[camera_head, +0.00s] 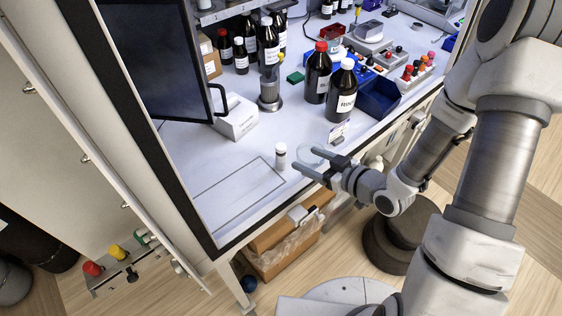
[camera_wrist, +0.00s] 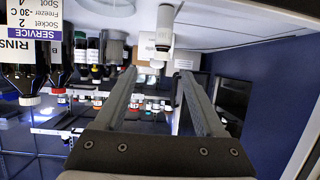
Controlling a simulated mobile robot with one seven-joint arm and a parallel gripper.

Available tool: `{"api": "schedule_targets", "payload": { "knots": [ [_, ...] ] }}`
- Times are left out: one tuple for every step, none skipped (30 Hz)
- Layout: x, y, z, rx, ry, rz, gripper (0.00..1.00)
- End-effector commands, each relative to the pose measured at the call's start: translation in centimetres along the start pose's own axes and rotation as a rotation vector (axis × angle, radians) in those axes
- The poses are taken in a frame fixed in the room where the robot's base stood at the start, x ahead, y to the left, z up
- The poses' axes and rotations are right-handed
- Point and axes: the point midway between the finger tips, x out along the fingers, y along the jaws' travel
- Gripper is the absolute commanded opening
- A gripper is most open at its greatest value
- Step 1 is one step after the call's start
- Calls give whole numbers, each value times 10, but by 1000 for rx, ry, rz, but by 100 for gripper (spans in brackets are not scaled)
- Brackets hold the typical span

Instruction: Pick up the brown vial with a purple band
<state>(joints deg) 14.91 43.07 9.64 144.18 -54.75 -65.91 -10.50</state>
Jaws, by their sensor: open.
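I cannot make out a brown vial with a purple band for certain in either view. My gripper (camera_head: 303,158) is open and empty, held low near the front edge of the white worktop, fingers pointing left. A small white vial (camera_head: 281,155) stands upright on the worktop just beyond the fingertips. In the wrist view, which looks upside down, a white vial (camera_wrist: 157,38) shows ahead, between the lines of the open fingers (camera_wrist: 158,73), not gripped. Small vials with red, orange and pink tops stand in a rack (camera_head: 412,82) at the right; their bands are too small to read.
Large brown bottles with a red cap (camera_head: 317,75) and a white cap (camera_head: 341,92) stand behind the gripper, beside a blue bin (camera_head: 379,98). A white box (camera_head: 237,118) lies at left. The left front worktop is clear.

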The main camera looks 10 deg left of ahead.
Motion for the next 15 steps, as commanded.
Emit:
{"api": "schedule_targets", "payload": {
  "knots": [
    [4, 0, 4, -4, 2, 0, 72],
    [4, 0, 4, -4, 3, -1, 72],
    [5, 0, 4, -3, 3, -1, 72],
    [6, 0, 4, -4, 2, -1, 72],
    [7, 0, 4, -4, 2, -2, 72],
    [8, 0, 4, -3, 2, -2, 72],
    [8, 0, 4, -4, 2, -2, 72],
    [9, 0, 4, -4, 2, -2, 72],
    [10, 0, 4, -3, 2, -2, 72],
    [10, 0, 4, -4, 1, -2, 72],
    [11, 0, 4, -5, 1, -2, 72],
    [12, -1, 4, -3, 1, -2, 72],
    [12, -1, 4, -5, 1, -2, 72],
    [13, -1, 4, -5, 1, -1, 72],
    [14, -1, 4, -4, 1, -1, 72]
  ]
}}
